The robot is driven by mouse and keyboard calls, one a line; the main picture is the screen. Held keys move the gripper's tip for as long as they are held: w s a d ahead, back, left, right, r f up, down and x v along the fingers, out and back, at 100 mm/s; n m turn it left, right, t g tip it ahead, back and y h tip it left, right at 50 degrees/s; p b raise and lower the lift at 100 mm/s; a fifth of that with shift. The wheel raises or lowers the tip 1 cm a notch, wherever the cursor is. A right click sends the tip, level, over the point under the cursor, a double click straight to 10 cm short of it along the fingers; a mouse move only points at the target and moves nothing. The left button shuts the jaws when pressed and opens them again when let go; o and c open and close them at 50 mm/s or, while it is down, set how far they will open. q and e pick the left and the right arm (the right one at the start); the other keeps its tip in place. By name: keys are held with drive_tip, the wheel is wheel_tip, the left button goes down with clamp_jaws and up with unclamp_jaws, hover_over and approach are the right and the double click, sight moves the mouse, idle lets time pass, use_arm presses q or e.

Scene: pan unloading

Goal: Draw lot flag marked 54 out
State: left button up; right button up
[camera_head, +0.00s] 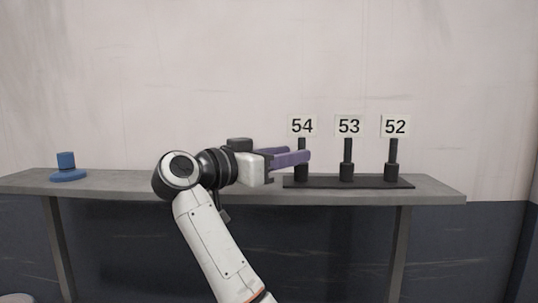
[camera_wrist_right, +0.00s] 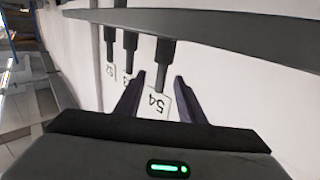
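The lot flag marked 54 (camera_head: 302,126) is a white card on a dark post, upright in the leftmost holder of a black rack (camera_head: 350,184). My right gripper (camera_head: 306,155) has purple fingers, one on each side of the 54 post below the card. In the right wrist view, which shows the scene upside down, the 54 card (camera_wrist_right: 157,103) and its post lie between the spread fingers (camera_wrist_right: 161,76), with gaps beside the post. The gripper is open. My left gripper is not in view.
Flags 53 (camera_head: 348,126) and 52 (camera_head: 395,126) stand in the same rack to the right. A wall is behind.

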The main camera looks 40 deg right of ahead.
sight(302, 147)
drive_tip(key=shift+w+d, duration=0.2)
drive_tip(key=shift+d, duration=0.95)
drive_tip(key=shift+w+d, duration=0.15)
drive_tip(key=shift+d, duration=1)
clamp_jaws()
